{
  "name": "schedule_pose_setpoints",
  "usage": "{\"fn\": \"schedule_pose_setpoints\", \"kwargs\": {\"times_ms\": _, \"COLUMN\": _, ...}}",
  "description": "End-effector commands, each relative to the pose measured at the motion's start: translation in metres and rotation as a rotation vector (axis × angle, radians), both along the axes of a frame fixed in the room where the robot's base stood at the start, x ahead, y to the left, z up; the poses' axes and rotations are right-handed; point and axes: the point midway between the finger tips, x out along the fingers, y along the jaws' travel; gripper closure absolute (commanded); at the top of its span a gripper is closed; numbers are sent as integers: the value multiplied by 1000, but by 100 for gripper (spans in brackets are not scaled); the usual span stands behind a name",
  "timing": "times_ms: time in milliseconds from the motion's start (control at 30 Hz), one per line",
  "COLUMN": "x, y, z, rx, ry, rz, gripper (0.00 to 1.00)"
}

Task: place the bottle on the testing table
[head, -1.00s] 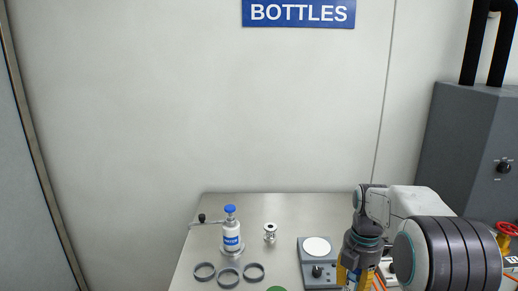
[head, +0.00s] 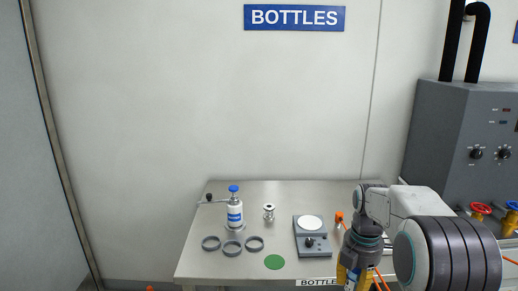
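My gripper (head: 352,279) hangs at the bottom edge in front of the table, pointing down. Its yellow fingers are closed around something blue and white, which looks like a bottle; its lower part is cut off by the frame. Another white bottle (head: 235,214) with a blue cap and blue label stands upright on the metal table (head: 300,266), left of my gripper and apart from it. A lever-like fitting (head: 211,199) is beside that bottle. No sign in view names a testing table.
The table also bears several grey rings (head: 232,248), a small metal part (head: 268,212), a green disc (head: 274,262) and a grey device with a white round plate (head: 310,223). A grey cabinet (head: 440,130) with red and blue valves stands right. A "BOTTLES" sign (head: 294,18) hangs above.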

Motion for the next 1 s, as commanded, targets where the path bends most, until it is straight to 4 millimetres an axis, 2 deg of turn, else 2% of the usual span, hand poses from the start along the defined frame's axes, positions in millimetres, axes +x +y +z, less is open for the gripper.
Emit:
{"fn": "schedule_pose_setpoints", "kwargs": {"times_ms": 267, "x": 2, "y": 0, "z": 0, "rx": 1, "ry": 0, "rz": -152, "gripper": 97}}
{"fn": "schedule_pose_setpoints", "kwargs": {"times_ms": 533, "x": 12, "y": -1, "z": 0, "rx": 2, "ry": 0, "rz": -394, "gripper": 97}}
{"fn": "schedule_pose_setpoints", "kwargs": {"times_ms": 1000, "x": 40, "y": -5, "z": -5, "rx": 4, "ry": 2, "rz": -1157, "gripper": 97}}
